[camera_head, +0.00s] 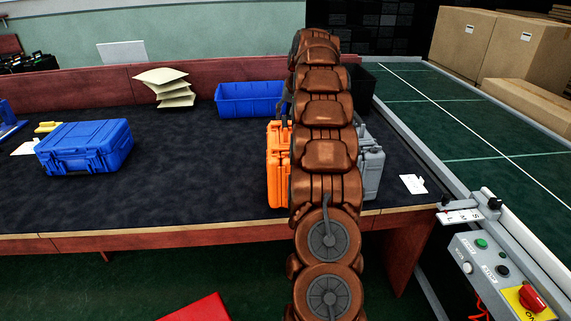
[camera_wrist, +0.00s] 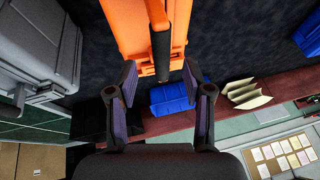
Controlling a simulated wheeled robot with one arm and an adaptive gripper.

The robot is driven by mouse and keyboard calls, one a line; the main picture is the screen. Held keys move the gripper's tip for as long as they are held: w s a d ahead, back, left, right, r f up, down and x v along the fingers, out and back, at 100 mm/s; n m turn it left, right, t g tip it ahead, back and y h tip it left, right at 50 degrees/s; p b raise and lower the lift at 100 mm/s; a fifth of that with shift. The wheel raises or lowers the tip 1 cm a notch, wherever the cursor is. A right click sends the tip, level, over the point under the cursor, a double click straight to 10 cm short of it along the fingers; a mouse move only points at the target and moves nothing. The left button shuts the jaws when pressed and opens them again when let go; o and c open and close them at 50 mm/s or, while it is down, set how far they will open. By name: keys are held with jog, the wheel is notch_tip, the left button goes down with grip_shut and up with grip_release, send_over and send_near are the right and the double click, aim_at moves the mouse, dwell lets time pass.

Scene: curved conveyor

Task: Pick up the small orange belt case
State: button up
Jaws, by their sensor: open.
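The orange case (camera_head: 278,168) stands on the dark table top, partly hidden behind my arm in the head view. In the wrist view the orange case (camera_wrist: 124,22) fills the top middle, with its black handle (camera_wrist: 160,55) pointing toward my gripper. My gripper (camera_wrist: 160,76) is open, with one finger on each side of the handle's line. The handle's end shows in the gap near the fingertips; I cannot tell whether anything touches. The gripper is hidden behind the arm in the head view.
A grey case (camera_head: 371,168) stands close on the right of the orange one. A blue bin (camera_head: 248,100) and a black bin (camera_head: 364,88) are behind. A blue case (camera_head: 85,148) lies at the left. The table between the blue and orange cases is clear.

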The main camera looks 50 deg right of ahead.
aim_at(286, 121)
jog(key=shift+p+x, duration=0.4)
jog(key=shift+x, duration=1.4)
jog(key=shift+a, duration=0.1)
grip_shut()
